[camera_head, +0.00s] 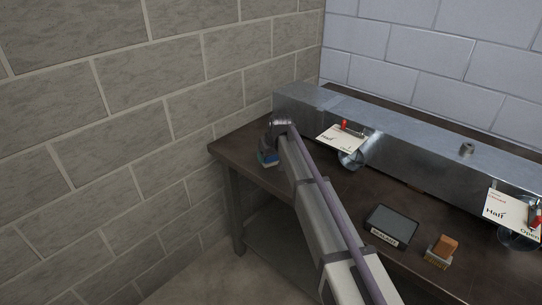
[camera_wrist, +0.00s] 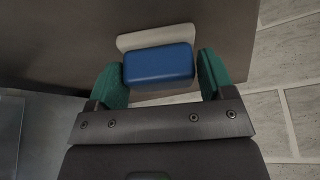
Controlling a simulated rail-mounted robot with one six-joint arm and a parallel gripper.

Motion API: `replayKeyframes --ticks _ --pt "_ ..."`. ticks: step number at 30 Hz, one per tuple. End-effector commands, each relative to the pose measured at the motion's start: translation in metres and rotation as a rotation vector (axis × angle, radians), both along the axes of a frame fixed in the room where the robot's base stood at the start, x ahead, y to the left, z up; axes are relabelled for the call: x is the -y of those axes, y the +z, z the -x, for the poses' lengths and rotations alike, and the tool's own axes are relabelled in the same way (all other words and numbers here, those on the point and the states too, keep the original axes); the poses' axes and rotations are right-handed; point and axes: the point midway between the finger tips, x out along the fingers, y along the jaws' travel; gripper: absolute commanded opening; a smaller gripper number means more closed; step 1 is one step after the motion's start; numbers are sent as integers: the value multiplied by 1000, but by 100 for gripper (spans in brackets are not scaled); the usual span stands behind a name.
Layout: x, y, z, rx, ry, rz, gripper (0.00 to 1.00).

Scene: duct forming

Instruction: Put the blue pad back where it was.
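The blue pad (camera_wrist: 158,69) is a rounded block between the two green fingers of my gripper (camera_wrist: 162,76) in the wrist view. A pale grey base or tray (camera_wrist: 155,38) shows behind it; I cannot tell whether the pad rests in it or is just above it. The fingers are at the pad's two short sides, very close or touching, so a firm hold is not certain.
The dark table (camera_head: 240,147) holds a long metal duct (camera_head: 410,135) at the back, with cards and round discs on its front. A dark framed plate (camera_head: 391,226) and an orange block on a grey base (camera_head: 442,250) lie at the right. A brick wall (camera_head: 140,130) stands at left.

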Motion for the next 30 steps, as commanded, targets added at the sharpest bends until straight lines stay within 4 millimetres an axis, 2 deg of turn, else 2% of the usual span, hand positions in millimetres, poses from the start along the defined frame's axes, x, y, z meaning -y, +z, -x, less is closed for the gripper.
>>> replayKeyframes --ticks 1,5,11,14,17,27,30 --pt "0 0 0 0 0 0 80" --pt "0 0 0 0 0 0 91" --pt "0 1 0 0 0 0 91" --pt "0 7 0 0 0 0 91" --pt "3 23 5 0 0 0 91" --pt "19 106 34 0 -1 0 91" --pt "22 117 39 0 -1 0 91"
